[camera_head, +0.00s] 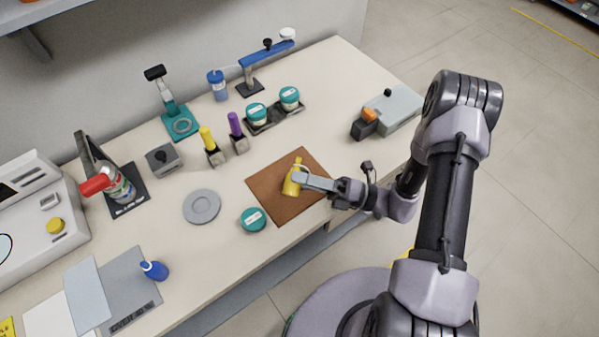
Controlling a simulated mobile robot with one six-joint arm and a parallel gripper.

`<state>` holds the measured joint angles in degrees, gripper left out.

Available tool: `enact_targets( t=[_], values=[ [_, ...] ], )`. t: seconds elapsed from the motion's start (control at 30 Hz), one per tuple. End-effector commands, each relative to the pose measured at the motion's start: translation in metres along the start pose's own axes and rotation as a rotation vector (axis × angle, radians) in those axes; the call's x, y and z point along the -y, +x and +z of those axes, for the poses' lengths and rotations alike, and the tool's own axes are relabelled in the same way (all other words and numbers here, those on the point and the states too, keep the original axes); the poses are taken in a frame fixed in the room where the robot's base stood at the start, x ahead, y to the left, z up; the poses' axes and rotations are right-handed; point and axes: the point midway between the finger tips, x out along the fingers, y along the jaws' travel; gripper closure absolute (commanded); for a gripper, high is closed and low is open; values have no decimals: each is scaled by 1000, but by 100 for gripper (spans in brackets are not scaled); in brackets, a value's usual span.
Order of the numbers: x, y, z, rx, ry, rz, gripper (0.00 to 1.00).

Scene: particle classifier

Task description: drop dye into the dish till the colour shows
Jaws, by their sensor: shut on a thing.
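My gripper (308,181) is shut on a small yellow bottle (291,186) with a pale spout, at the brown mat (270,180) near the table's front edge. I cannot tell whether the bottle touches the mat or is held just above it. A shallow grey round dish (202,207) lies left of the mat, apart from the bottle. No colour shows in it. A small blue bottle (154,270) stands at the front left on a grey sheet. I cannot read any label that says which bottle holds dye.
A teal-lidded jar (253,219) stands between dish and mat. Behind are yellow (207,139) and purple (235,126) handled tools in holders, a grey box (163,159) and a teal stand (180,123). A grey-orange device (388,109) is at the right.

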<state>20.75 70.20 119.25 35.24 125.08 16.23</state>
Motion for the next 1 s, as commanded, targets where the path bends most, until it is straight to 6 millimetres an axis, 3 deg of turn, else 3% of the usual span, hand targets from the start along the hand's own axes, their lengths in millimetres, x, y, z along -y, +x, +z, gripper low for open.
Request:
enact_targets(
  t=[1.0],
  values=[
    [0, 0, -1, 14, 59, 0, 100]
  ],
)
